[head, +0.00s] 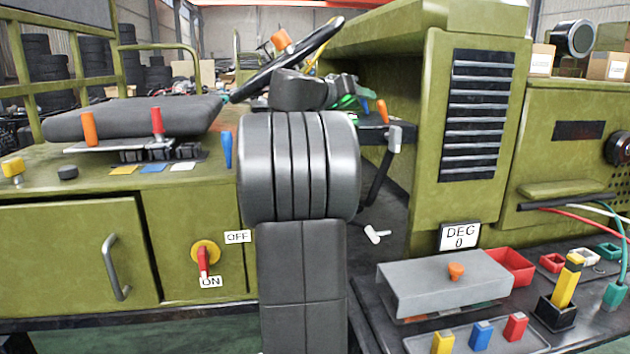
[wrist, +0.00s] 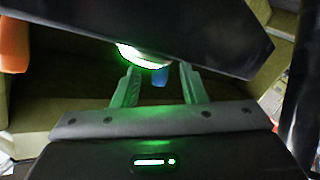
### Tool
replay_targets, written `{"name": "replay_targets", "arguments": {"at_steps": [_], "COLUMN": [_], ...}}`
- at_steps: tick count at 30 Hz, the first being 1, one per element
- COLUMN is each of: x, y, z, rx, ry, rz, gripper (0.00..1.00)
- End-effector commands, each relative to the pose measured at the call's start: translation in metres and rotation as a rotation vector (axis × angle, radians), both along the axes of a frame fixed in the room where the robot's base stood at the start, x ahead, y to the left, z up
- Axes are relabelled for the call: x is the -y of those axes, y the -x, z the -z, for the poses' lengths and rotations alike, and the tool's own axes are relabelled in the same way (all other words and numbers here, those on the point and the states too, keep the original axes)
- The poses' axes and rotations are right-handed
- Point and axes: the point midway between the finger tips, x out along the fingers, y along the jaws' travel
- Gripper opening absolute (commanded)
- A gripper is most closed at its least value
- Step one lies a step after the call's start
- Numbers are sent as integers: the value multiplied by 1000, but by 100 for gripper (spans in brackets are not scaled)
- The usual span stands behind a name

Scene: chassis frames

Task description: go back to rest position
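My dark arm stands upright in the middle of the head view and hides part of the chassis behind it. My gripper (head: 348,100) shows only partly past the top of the arm, with a green glow, near the steering wheel (head: 290,58). In the wrist view my gripper (wrist: 158,84) has its two fingers spread apart, with nothing seen held between them. A green-lit round edge shows between and beyond the fingers, under a large dark shape that covers the top; I cannot tell what it is.
A grey seat (head: 130,115) and orange lever (head: 90,129) are on the left. A red-handled switch (head: 203,262) sits between OFF and ON labels, its handle toward ON. A grey cover (head: 445,285) and coloured blocks lie on the right bench. A vented green panel (head: 478,110) rises behind.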

Motion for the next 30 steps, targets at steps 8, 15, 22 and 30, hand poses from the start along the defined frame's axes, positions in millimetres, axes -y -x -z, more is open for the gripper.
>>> {"name": "replay_targets", "arguments": {"at_steps": [8, 15, 22, 30], "x": [0, -13, -47, -85], "y": [0, 11, 40, 73], "z": [1, -2, -9, -17], "rx": [0, 3, 2, 2], "ry": [0, 11, 11, 11], "rz": [0, -2, -4, -3], "gripper": [39, 39, 39, 39]}}
